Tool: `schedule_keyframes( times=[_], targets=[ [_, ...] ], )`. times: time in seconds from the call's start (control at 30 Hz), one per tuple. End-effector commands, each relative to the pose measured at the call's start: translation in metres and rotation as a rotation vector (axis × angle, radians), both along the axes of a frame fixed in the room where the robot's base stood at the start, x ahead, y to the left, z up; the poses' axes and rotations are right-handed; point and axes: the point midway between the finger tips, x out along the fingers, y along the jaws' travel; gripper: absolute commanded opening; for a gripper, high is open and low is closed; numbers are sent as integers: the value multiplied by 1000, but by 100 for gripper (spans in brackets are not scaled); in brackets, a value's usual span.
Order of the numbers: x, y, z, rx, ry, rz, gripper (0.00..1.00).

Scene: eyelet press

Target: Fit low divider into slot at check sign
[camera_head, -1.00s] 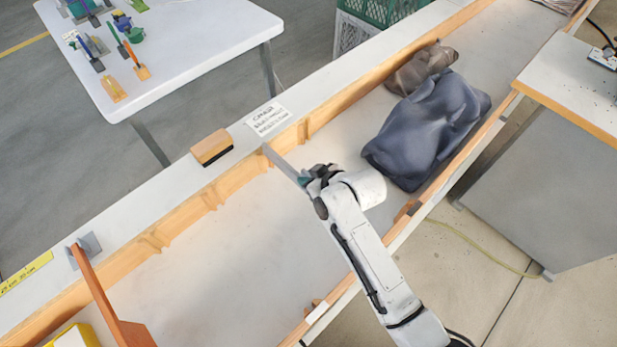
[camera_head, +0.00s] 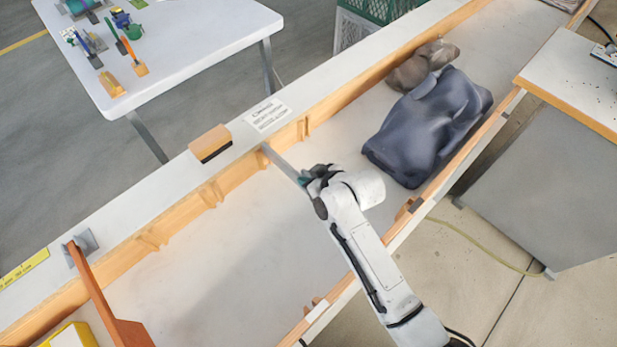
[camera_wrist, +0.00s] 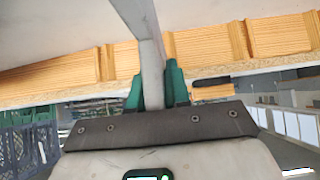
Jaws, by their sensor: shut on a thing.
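The low divider (camera_head: 283,164) is a thin grey strip held by my gripper (camera_head: 306,180). It reaches from the fingers up and left to the wooden rail (camera_head: 232,182) along the far side of the trough, near the sign (camera_head: 267,114). In the wrist view my gripper's green fingers (camera_wrist: 154,88) are shut on the divider (camera_wrist: 151,58), which passes in front of the ribbed wood (camera_wrist: 205,43). The sign is a white printed card on the ledge just above the divider's far end. Whether that end sits in a slot I cannot tell.
A wood-and-black block (camera_head: 210,143) lies on the ledge left of the sign. A dark blue bag (camera_head: 428,128) and a brown bag (camera_head: 423,66) fill the trough to the right. An orange-brown board (camera_head: 104,305) stands at lower left. The trough floor between is clear.

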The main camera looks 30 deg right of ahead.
Motion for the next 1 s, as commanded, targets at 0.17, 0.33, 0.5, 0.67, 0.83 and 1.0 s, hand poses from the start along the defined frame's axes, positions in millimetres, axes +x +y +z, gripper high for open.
schedule_keyframes(
  times=[0.17, 0.33, 0.5, 0.67, 0.83, 1.0],
  targets=[
    [0, 0, -4, 0, -1, 0, 0],
    [0, 0, -7, 0, -1, 0, 0],
    [0, 0, -10, 0, -1, 0, 0],
    [0, 0, -13, 0, -1, 0, 0],
    [0, 0, -16, 0, 0, 0, 0],
    [0, 0, -19, 0, 0, 0, 0]
  ],
)
